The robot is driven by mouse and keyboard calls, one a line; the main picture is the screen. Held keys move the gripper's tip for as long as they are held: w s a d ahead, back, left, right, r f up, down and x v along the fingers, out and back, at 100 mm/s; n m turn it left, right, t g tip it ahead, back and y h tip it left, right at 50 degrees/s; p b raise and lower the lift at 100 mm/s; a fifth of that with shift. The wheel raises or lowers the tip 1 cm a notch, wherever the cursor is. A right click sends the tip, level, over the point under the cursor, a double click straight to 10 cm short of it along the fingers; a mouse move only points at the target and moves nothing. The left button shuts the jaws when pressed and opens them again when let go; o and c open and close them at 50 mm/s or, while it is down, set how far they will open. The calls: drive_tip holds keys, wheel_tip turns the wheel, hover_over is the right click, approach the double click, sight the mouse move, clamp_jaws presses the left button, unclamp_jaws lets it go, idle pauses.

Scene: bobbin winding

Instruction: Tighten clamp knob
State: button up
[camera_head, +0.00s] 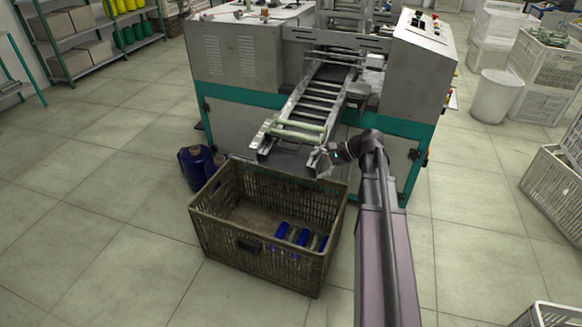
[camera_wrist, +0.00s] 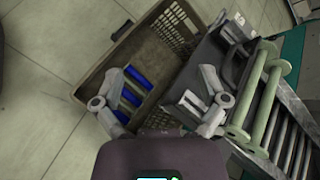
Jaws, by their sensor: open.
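My gripper (camera_head: 322,160) is at the lower right end of the machine's sloping chute (camera_head: 318,98). In the wrist view my gripper (camera_wrist: 165,88) has its fingers spread wide, with nothing between them. The left finger overlaps the crate in the picture, and the right finger is in front of a grey metal plate at the chute's end. A dark bracket (camera_wrist: 236,62) shows beyond the right finger. I cannot clearly make out the clamp knob; it may be hidden or too small.
A brown crate (camera_head: 215,222) with blue and green bobbins (camera_head: 298,236) stands below the chute. Pale green bobbins (camera_wrist: 265,95) lie at the chute's lower end. Dark blue containers (camera_head: 196,166) stand left of the crate. The floor to the left is clear.

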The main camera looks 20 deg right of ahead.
drive_tip(key=s+a+r+n+g+h+p, duration=0.4)
drive_tip(key=s+a+r+n+h+p, duration=0.2)
drive_tip(key=s+a+n+p, duration=0.3)
drive_tip(key=a+r+p, duration=0.1)
drive_tip(key=a+p, duration=0.1)
drive_tip(key=p, duration=0.2)
drive_tip(key=shift+s+a+n, duration=0.15)
drive_tip(key=shift+a+n, duration=0.15)
idle(0.3)
idle(0.3)
drive_tip(key=s+a+f+n+h, duration=0.1)
drive_tip(key=s+a+n+h, duration=0.1)
drive_tip(key=s+n+h, duration=0.2)
drive_tip(key=shift+s+a+n, duration=0.3)
drive_tip(key=shift+s+n, duration=0.3)
drive_tip(key=shift+s, duration=0.1)
